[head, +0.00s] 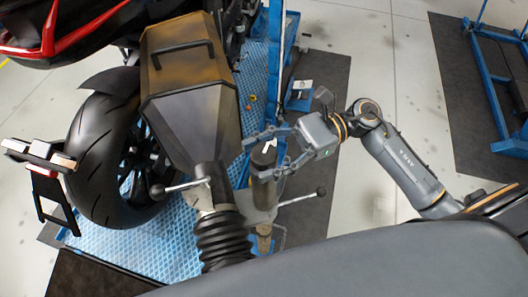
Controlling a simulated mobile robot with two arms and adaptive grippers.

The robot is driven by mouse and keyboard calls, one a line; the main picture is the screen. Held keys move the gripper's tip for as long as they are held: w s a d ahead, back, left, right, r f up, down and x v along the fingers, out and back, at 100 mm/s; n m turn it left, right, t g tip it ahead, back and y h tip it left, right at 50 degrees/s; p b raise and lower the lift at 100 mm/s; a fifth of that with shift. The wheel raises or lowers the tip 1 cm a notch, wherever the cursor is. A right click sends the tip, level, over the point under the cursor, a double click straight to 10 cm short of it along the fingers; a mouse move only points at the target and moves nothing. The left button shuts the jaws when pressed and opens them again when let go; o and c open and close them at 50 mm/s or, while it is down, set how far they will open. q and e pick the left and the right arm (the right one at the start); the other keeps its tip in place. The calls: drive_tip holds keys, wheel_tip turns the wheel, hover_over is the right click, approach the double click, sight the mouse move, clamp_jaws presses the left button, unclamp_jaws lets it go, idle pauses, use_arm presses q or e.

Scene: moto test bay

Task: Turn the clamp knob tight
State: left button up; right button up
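A dark, upright cylindrical piece with a white mark on top (263,157), which looks like the clamp knob, stands beside the exhaust hood. My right gripper (258,158) reaches in from the right, its two fingers spread on either side of this piece. I cannot tell whether they touch it. Two metal levers with black ball ends also show, one at the hood's neck (183,186) and one right of the cylinder (300,199). My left gripper is out of view.
The large hood (190,105) narrows into a black bellows hose (222,238). A motorcycle's rear wheel (100,160) stands left of it on a blue lift plate (150,248). A blue frame (273,60) rises behind. Grey floor (375,50) is open at the upper right.

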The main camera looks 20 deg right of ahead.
drive_tip(key=c, duration=0.7)
drive_tip(key=shift+o, duration=0.2)
